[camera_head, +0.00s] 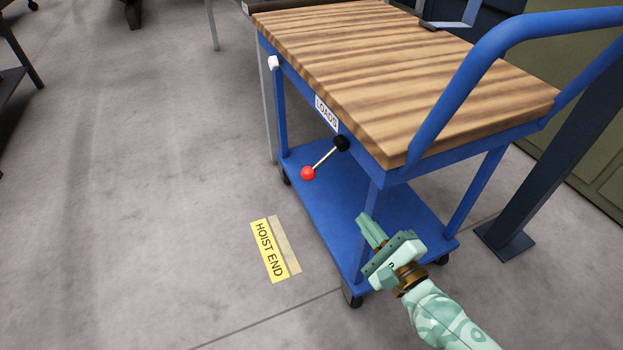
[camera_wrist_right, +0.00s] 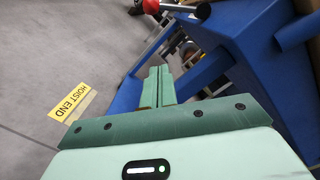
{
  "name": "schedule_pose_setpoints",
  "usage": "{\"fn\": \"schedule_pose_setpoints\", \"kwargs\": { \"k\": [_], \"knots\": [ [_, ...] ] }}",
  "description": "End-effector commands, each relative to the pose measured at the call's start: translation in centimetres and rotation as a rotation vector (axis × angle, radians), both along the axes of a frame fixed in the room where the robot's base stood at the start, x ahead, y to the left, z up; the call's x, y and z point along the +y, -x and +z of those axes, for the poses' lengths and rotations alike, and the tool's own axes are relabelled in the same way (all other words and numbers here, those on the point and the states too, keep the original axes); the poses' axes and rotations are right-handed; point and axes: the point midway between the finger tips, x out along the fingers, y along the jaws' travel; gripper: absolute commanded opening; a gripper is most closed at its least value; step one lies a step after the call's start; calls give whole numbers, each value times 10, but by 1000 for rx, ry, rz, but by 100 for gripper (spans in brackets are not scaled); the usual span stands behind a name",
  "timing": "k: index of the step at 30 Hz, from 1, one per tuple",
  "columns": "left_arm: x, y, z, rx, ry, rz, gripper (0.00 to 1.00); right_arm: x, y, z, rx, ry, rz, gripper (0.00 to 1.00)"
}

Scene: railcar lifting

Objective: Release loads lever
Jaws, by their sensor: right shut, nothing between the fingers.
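The loads lever is a short metal rod with a red ball knob (camera_head: 308,173) at its free end and a black hub (camera_head: 342,143) on the side of a blue cart, below a white LOADS label (camera_head: 326,113). In the head view the rod slants down and left from the hub. The red knob also shows at the top of the right wrist view (camera_wrist_right: 151,6). My right gripper (camera_head: 365,222) is shut and empty, by the cart's near corner post, below and right of the lever and apart from it. My left gripper is not in view.
The blue cart has a wooden top (camera_head: 400,80), a lower shelf (camera_head: 325,185) and a tall blue handle (camera_head: 470,75). A yellow HOIST END floor label (camera_head: 268,250) lies left of it. A dark post (camera_head: 550,150) stands at the right. Floor left of the cart is clear.

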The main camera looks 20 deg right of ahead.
Motion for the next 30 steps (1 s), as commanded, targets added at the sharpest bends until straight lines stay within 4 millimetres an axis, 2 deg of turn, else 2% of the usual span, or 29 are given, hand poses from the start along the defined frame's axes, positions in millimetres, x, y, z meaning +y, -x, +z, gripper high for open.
{"fn": "schedule_pose_setpoints", "kwargs": {
  "k": [11,17,26,27,30],
  "knots": [
    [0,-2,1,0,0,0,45,0,-7,2,-1,3,-2,0],
    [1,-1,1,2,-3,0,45,3,-38,4,-4,2,-4,0],
    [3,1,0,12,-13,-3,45,10,-101,6,-1,3,-2,0],
    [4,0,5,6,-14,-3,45,15,-104,11,-3,1,-1,0],
    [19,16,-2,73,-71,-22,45,28,-104,23,-5,0,-1,0]
  ]
}}
